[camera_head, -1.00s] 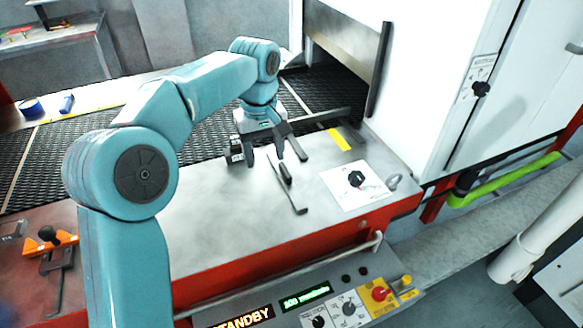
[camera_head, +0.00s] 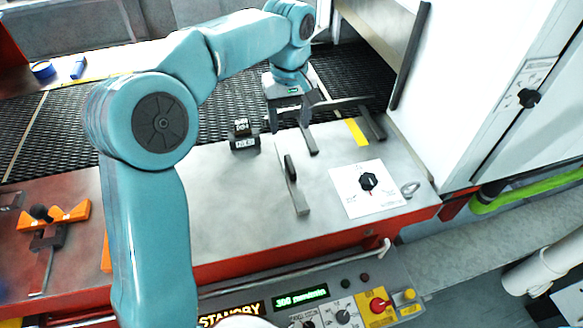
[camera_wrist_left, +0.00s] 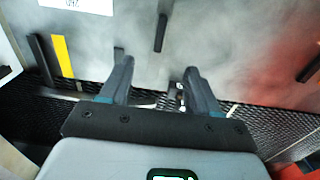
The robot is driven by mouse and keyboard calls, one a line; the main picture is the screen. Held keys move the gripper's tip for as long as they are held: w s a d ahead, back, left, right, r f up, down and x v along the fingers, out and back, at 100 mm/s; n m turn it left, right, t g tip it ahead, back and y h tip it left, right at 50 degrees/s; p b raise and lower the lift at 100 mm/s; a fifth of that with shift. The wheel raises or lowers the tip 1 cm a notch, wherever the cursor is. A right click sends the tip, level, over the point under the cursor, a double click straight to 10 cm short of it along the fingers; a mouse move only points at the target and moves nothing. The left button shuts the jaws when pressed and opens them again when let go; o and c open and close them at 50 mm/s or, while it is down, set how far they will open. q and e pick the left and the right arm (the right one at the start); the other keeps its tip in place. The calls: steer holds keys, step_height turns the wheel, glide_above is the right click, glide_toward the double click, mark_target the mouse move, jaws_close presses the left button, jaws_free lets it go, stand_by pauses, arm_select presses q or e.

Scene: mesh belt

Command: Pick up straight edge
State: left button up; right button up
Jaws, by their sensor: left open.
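A thin grey strip with a black grip (camera_head: 299,198) lies on the metal deck in the head view, pointing toward the front. It looks like the straight edge, but I cannot be sure. My left gripper (camera_head: 289,124) is open and empty, beyond the strip's far end near the belt edge. In the left wrist view the gripper (camera_wrist_left: 153,82) shows two spread fingers with nothing between them. My right gripper is out of view.
A black block (camera_head: 244,142) stands left of the gripper. A long grey bar (camera_head: 347,102) runs along the belt side. A dark bar (camera_head: 372,124) and a dial panel (camera_head: 355,200) are at right. The black mesh belt (camera_head: 210,120) lies behind.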

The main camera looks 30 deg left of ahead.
arm_select(q)
glide_above(291, 163)
steer(key=f, duration=0.4)
steer(key=shift+w+d+f, duration=0.1)
steer(key=shift+d+f, duration=0.1)
steer(key=shift+f, duration=0.1)
steer(key=f, duration=0.4)
steer(key=shift+s+a+f, duration=0.1)
steer(key=shift+s+a, duration=0.25)
steer(key=shift+w+d+f, duration=0.25)
steer(key=shift+f, duration=0.4)
steer(key=f, duration=0.2)
steer(key=f+p, duration=0.1)
steer(key=shift+s+a+f, duration=0.25)
steer(key=shift+f, duration=0.45)
steer(key=shift+w+d+f, duration=0.15)
steer(key=shift+w+d, duration=0.05)
steer(key=shift+w, duration=0.05)
steer(key=shift+s+a, duration=0.1)
steer(key=shift+s, duration=0.1)
steer(key=c, duration=1.1)
steer(key=shift+w, duration=0.15)
jaws_close()
